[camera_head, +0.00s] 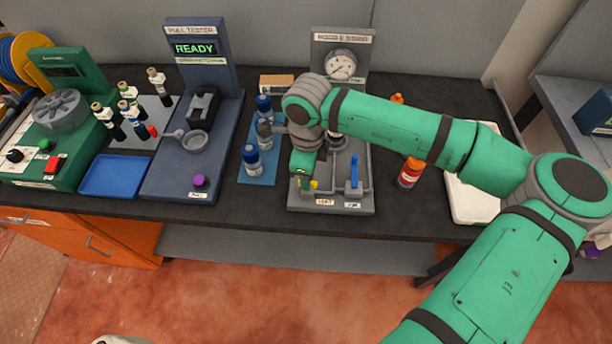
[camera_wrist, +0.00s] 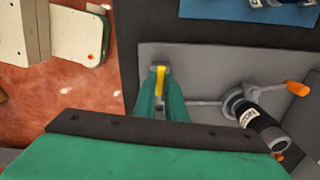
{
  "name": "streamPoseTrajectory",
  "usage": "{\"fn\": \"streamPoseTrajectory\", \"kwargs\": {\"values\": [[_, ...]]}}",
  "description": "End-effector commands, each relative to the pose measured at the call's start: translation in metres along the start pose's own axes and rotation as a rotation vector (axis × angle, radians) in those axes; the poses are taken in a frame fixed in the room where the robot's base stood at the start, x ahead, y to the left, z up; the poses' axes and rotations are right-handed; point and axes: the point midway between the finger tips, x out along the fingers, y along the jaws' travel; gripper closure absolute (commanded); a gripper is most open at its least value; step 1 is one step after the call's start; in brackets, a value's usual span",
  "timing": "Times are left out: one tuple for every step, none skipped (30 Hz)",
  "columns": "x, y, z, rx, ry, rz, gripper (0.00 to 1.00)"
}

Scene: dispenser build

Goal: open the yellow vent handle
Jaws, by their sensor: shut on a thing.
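The yellow vent handle (camera_head: 314,185) stands near the front left of the grey gauge stand (camera_head: 365,208), above a small white label. My gripper (camera_head: 304,180) reaches down over it from behind and partly hides it. In the wrist view the yellow handle (camera_wrist: 160,80) sits between the two green fingers (camera_wrist: 160,74), which are shut on it. How far the handle is turned is hard to tell.
A blue handle (camera_head: 354,172) stands right of the yellow one on the same stand, with a round gauge (camera_head: 340,65) behind. Blue-capped bottles (camera_head: 251,160) stand on a blue mat to the left. A red bottle (camera_head: 410,173) stands to the right.

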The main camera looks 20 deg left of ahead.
Motion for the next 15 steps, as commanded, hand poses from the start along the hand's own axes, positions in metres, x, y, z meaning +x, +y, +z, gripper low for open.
{"fn": "streamPoseTrajectory", "kwargs": {"values": [[-0.0013,-0.0024,-0.0010,-0.021,0.000,-0.006,1.00],[-0.0013,-0.0024,-0.0013,-0.037,0.001,-0.006,1.00],[-0.0012,-0.0024,-0.0015,-0.055,0.002,-0.006,1.00],[-0.0012,-0.0023,-0.0016,-0.068,0.003,-0.006,1.00],[-0.0011,-0.0023,-0.0016,-0.079,0.004,-0.005,1.00],[-0.0011,-0.0022,-0.0015,-0.094,0.005,-0.005,1.00],[-0.0010,-0.0021,-0.0014,-0.103,0.005,-0.005,1.00],[-0.0010,-0.0021,-0.0014,-0.111,0.006,-0.005,1.00],[-0.0010,-0.0020,-0.0012,-0.120,0.006,-0.004,1.00],[-0.0010,-0.0020,-0.0011,-0.127,0.007,-0.004,1.00],[-0.0009,-0.0019,-0.0010,-0.132,0.007,-0.004,1.00],[-0.0009,-0.0019,-0.0002,-0.137,0.008,-0.004,1.00],[-0.0009,-0.0019,-0.0002,-0.140,0.008,-0.004,1.00],[-0.0009,-0.0018,-0.0002,-0.142,0.008,-0.004,1.00],[-0.0009,-0.0018,-0.0004,-0.144,0.009,-0.003,1.00]]}}
